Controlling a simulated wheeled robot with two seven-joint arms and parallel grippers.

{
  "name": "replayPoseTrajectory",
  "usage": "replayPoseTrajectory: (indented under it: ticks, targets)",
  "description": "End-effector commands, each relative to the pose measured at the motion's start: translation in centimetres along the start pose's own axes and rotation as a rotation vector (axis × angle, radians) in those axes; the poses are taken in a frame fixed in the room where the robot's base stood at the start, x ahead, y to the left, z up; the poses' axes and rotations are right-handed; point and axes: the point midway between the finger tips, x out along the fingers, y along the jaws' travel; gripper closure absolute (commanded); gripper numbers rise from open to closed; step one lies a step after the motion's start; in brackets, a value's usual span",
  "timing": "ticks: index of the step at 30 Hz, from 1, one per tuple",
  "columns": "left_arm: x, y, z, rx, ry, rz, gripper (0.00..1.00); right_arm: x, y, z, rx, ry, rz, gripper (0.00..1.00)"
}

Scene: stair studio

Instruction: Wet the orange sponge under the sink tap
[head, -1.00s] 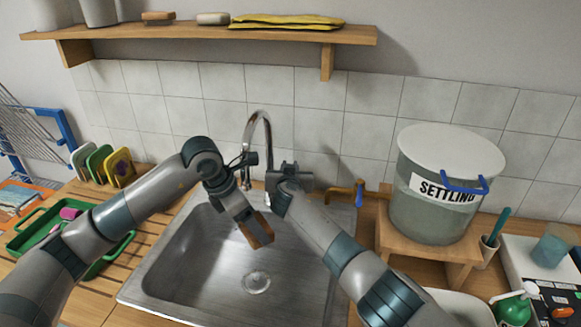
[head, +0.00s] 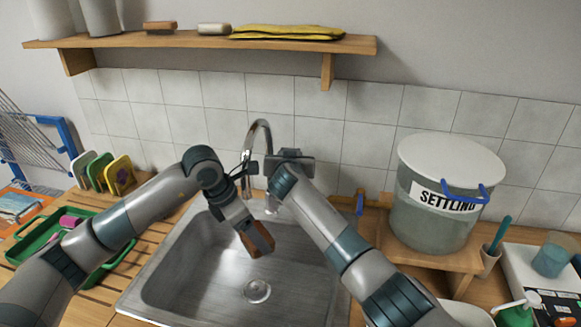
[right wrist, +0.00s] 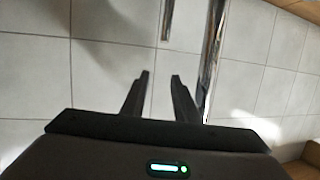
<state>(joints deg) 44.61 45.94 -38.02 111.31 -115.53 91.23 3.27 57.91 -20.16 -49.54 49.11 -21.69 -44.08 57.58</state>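An orange-brown block, which looks like the orange sponge (head: 259,240), is at the tip of my left gripper (head: 250,232). The gripper is shut on it and holds it tilted above the basin of the steel sink (head: 190,285). The chrome tap (head: 262,124) arches up at the back of the sink. My right gripper (head: 290,156) is beside the tap, to its right, pointing at the wall. In the right wrist view its fingers (right wrist: 160,76) are apart with nothing between them, and chrome pipe (right wrist: 214,50) stands close to the right finger. I cannot tell whether water runs.
A lidded bucket marked SETTLING (head: 445,195) stands on a wooden stand to the right. A brass pipe with a blue handle (head: 360,204) is behind the sink's right corner. A green tray (head: 45,240) and upright coloured sponges (head: 103,173) are at left. A shelf (head: 200,42) runs above.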

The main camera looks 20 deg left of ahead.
Motion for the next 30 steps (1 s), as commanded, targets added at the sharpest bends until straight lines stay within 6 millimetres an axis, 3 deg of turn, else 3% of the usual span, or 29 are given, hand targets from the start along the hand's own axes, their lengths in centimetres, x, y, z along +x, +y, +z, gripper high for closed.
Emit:
replayPoseTrajectory:
  ticks: [8, 30]
  targets:
    - [0.0, 0.0, 0.0, 0.0, 0.0, 0.0, 0.44, -0.6, -0.2, -2.2, 0.001, -0.001, -0.001, 0.72]
    - [0.0, 0.0, 0.0, 0.0, 0.0, 0.0, 0.44, -0.6, -0.2, -2.2, 0.0, -0.001, -0.001, 0.72]
